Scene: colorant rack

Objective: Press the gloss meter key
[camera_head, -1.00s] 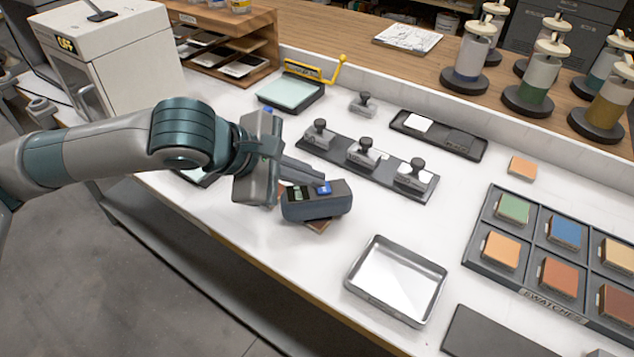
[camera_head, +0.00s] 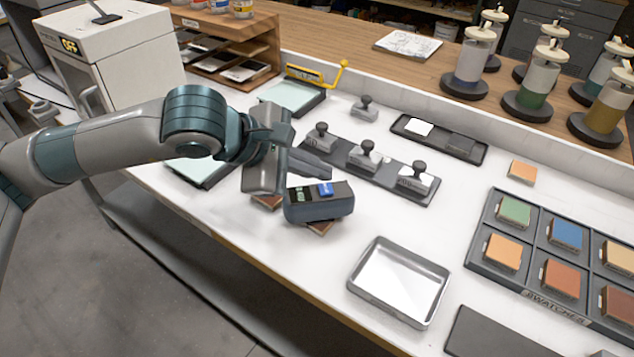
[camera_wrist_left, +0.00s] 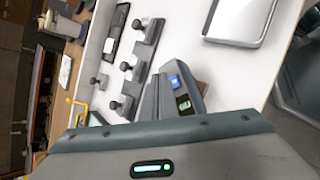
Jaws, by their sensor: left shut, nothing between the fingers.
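The gloss meter (camera_head: 318,207) is a dark grey-blue block near the table's front edge. It sits on a brown swatch, of which only an edge shows. Its top has a blue key (camera_head: 325,189) and a small green-lit display (camera_head: 300,194). My left gripper (camera_head: 321,168) is shut and empty. Its fingers are just behind and above the meter, apart from the key in the picture. In the left wrist view, the fingers (camera_wrist_left: 153,98) lie beside the meter (camera_wrist_left: 190,97), and the blue key (camera_wrist_left: 174,81) is clear of them. My right gripper is not in view.
Behind the fingers stands a dark rack with several knobbed blocks (camera_head: 367,156). A metal tray (camera_head: 437,289) lies to the right, then the swatch holder (camera_head: 484,265). Another brown swatch (camera_head: 267,202) shows left of the meter. White table is free between meter and tray.

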